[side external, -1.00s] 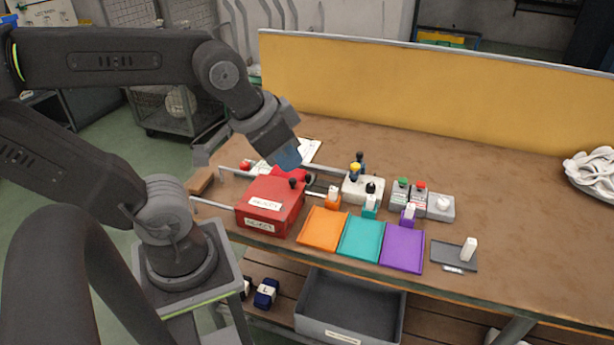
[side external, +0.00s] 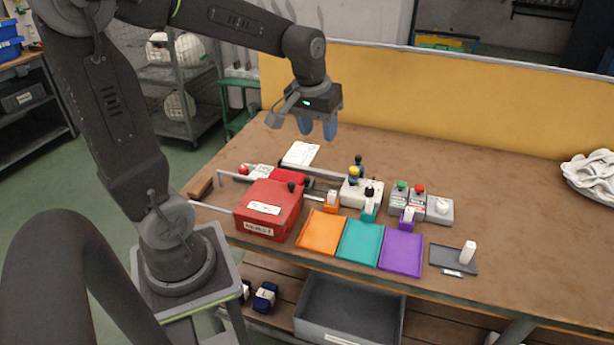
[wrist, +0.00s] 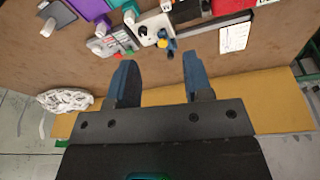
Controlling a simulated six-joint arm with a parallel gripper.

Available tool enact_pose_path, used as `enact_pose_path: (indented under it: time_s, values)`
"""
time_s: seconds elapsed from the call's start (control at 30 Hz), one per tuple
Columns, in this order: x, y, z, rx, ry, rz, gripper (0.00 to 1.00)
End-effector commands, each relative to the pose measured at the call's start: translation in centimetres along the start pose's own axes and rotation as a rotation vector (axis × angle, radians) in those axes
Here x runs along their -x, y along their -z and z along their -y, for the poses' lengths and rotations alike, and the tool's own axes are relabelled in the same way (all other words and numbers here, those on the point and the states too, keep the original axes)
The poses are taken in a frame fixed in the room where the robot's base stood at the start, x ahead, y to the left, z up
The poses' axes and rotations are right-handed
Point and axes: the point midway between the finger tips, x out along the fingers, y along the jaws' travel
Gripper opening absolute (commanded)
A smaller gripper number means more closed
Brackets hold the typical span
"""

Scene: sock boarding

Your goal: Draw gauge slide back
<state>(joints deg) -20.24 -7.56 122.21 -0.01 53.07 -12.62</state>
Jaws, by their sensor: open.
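No part is clearly labelled as the gauge slide. A white block (side external: 354,196) carries yellow, black and dark blue knobs (side external: 358,162), and metal rails (side external: 325,172) run left from near it, past a red box (side external: 270,206) with dark knobs. The white block (wrist: 147,24) also shows at the top of the wrist view, with the yellow and blue knobs on its near side. My gripper (side external: 318,133) is open and empty, with its blue fingers pointing down above the back of the bench, behind the red box. In the wrist view my gripper (wrist: 158,60) has nothing between its fingers.
Orange (side external: 322,231), teal (side external: 361,241) and purple (side external: 402,251) trays line the front. Grey button boxes (side external: 408,201) stand right of the white block. A white sheet (side external: 301,153) lies at the back left. A yellow panel (side external: 460,110) borders the rear. The bench's back right is largely clear.

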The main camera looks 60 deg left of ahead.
Motion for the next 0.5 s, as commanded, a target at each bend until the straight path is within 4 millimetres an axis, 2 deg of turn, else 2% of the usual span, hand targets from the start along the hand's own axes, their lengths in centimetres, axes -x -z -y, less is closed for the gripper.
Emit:
enact_pose_path:
  time_s: [0.03,0.1,0.2,0.33,0.5]
  values:
    - [-1.7,1.9,1.3,0.074,0.019,0.039,0.46]
    - [-3.7,3.9,3.1,0.165,0.039,0.079,0.46]
    - [-6.4,6.2,5.6,0.281,0.063,0.129,0.46]
    - [-9.1,7.8,8.1,0.383,0.082,0.174,0.46]
    - [-10.7,8.4,9.4,0.436,0.092,0.196,0.46]
